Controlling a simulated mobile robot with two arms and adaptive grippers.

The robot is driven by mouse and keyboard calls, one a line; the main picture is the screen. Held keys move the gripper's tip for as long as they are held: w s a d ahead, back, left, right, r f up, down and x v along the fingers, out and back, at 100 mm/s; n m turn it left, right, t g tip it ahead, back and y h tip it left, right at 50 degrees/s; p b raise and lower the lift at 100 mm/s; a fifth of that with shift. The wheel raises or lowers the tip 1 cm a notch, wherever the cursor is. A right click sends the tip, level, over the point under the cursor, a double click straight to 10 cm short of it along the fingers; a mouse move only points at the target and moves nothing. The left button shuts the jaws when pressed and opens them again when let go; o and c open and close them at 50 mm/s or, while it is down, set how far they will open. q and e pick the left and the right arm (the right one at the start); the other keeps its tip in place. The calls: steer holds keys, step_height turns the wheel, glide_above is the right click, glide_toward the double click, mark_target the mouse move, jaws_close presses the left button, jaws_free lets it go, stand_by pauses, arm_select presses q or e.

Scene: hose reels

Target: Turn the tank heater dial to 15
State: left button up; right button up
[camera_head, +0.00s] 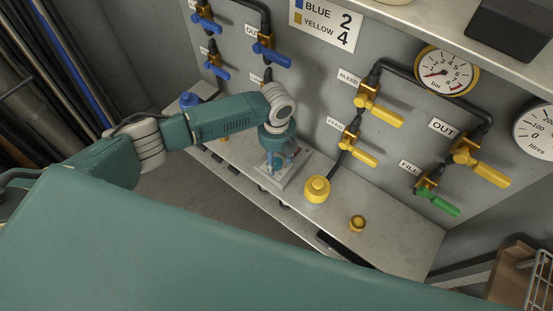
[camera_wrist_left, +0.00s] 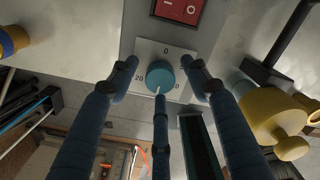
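The tank heater dial is a round teal knob (camera_wrist_left: 160,75) on a pale square plate (camera_wrist_left: 147,50), with 0 at the top, 20 at the left and a partly covered number at the right. A white pointer mark shows at the knob's lower edge in the left wrist view, pointing down. In the head view the plate (camera_head: 290,178) lies on the grey ledge. My left gripper (camera_head: 278,155) points down just over it and hides most of the knob. Its dark blue fingers (camera_wrist_left: 155,82) are spread around the knob, with visible gaps at the sides. My right gripper is not in view.
A red switch (camera_wrist_left: 180,10) sits beside the plate. A yellow capped fitting (camera_head: 317,189) stands close right of the dial on the ledge (camera_head: 385,235). Blue, yellow and green valve handles and a gauge (camera_head: 447,72) are on the panel behind.

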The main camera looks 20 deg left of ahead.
mark_target(276, 162)
arm_select(q)
step_height(276, 162, up, 12)
stand_by(0.6)
steer(key=shift+s, duration=0.1)
stand_by(0.4)
